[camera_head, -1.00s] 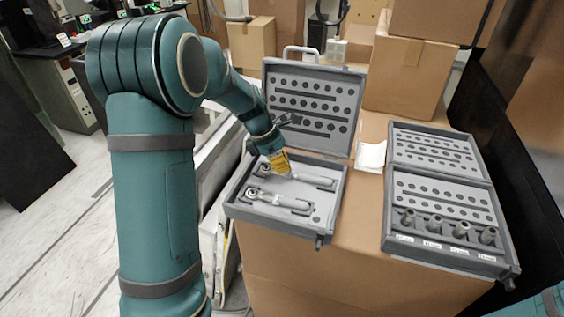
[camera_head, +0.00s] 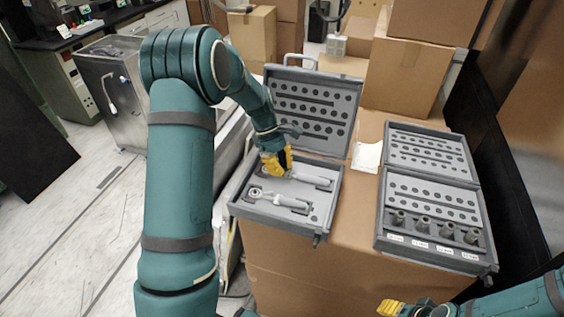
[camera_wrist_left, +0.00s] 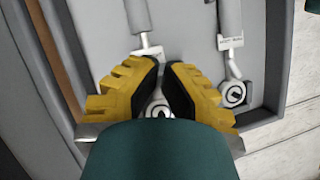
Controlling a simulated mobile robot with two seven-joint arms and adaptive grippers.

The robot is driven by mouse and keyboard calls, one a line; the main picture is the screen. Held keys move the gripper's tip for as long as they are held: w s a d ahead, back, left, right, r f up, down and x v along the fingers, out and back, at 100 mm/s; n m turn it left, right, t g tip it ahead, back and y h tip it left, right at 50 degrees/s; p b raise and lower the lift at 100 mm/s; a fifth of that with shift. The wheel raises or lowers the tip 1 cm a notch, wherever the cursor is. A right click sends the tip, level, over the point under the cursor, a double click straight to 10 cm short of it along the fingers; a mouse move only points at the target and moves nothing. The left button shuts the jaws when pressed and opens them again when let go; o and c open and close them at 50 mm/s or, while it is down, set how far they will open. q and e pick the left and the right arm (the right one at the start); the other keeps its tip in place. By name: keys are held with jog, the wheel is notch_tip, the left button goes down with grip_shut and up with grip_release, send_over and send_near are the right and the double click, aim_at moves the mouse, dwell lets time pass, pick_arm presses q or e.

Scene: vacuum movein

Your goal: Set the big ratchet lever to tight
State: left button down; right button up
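My left gripper (camera_head: 277,168) reaches down into an open grey case (camera_head: 236,209) on a cardboard box. It is over the head end of the rear ratchet (camera_head: 312,179). A second ratchet (camera_head: 280,200) lies in front, its round head clear. In the left wrist view, the yellow fingers of the left gripper (camera_wrist_left: 163,68) are a small gap apart. The rear ratchet's head (camera_wrist_left: 158,106) shows between them, its lever mostly hidden. The front ratchet's head (camera_wrist_left: 235,94) lies to the right. I cannot tell which is bigger. My right gripper (camera_head: 390,308) is partly visible at the bottom edge.
The grey case's lid (camera_head: 313,103) stands open behind the ratchets. A second open case (camera_head: 378,228) with several sockets stands to the right. A white paper (camera_head: 367,156) lies between the cases. Cardboard boxes (camera_head: 405,75) stand behind.

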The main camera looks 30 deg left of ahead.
pick_arm(q)
jog(key=shift+s+m+g+p, duration=0.15)
jog(key=shift+m+g+p, duration=0.25)
jog(key=shift+m, duration=0.4)
jog(key=c, duration=1.1)
grip_release()
jog(key=shift+f, duration=0.1)
jog(key=v, duration=1.2)
